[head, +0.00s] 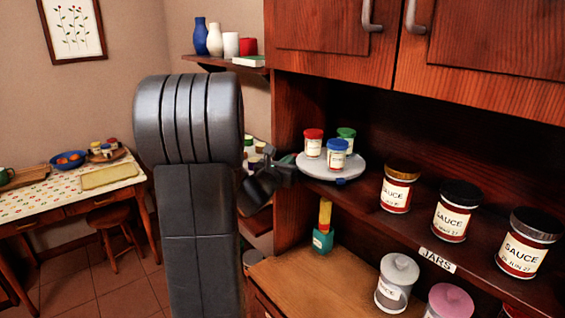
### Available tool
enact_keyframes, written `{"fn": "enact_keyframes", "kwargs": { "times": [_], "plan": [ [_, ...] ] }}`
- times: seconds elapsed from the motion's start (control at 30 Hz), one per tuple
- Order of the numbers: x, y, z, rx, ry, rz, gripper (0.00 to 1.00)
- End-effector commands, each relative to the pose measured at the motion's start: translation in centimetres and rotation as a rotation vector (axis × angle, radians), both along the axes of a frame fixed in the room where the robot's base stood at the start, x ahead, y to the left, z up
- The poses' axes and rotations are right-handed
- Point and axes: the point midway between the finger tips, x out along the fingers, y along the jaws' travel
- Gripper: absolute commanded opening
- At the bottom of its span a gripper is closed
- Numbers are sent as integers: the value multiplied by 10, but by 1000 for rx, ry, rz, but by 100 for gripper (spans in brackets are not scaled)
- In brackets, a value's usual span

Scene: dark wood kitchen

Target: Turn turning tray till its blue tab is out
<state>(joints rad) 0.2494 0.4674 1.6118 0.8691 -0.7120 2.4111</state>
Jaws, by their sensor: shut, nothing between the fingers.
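The pale round turning tray (313,168) sits on the left end of the cupboard's open shelf. Its blue tab (340,181) shows at the tray's front rim, at the shelf's front edge. On the tray stand a red-lidded jar (313,146), a blue-lidded jar (337,155) and a green-lidded jar (347,137). My gripper (287,166) is shut and empty at the left side of the tray, close to its rim. I cannot tell whether it touches the rim. My arm hides what lies behind it.
Several sauce jars (397,187) stand along the shelf to the right of the tray, near a "JARS" label (437,260). A green bottle with a yellow top (323,228) stands on the counter (312,280) below. Cupboard doors (485,50) hang above. A side table (80,200) is far left.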

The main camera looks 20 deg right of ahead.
Motion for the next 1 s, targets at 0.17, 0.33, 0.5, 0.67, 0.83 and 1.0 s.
{"fn": "enact_keyframes", "kwargs": {
  "times": [0.17, 0.33, 0.5, 0.67, 0.83, 1.0],
  "plan": [
    [5, -5, 0, 1, -1, 0, 0],
    [5, -5, 0, 1, -1, 0, 0],
    [5, -5, 0, 0, -1, -2, 0],
    [10, -7, 1, -6, -9, -47, 0],
    [15, -10, 2, -9, -15, -147, 0],
    [18, -11, 1, -2, -6, -223, 0]
  ]
}}
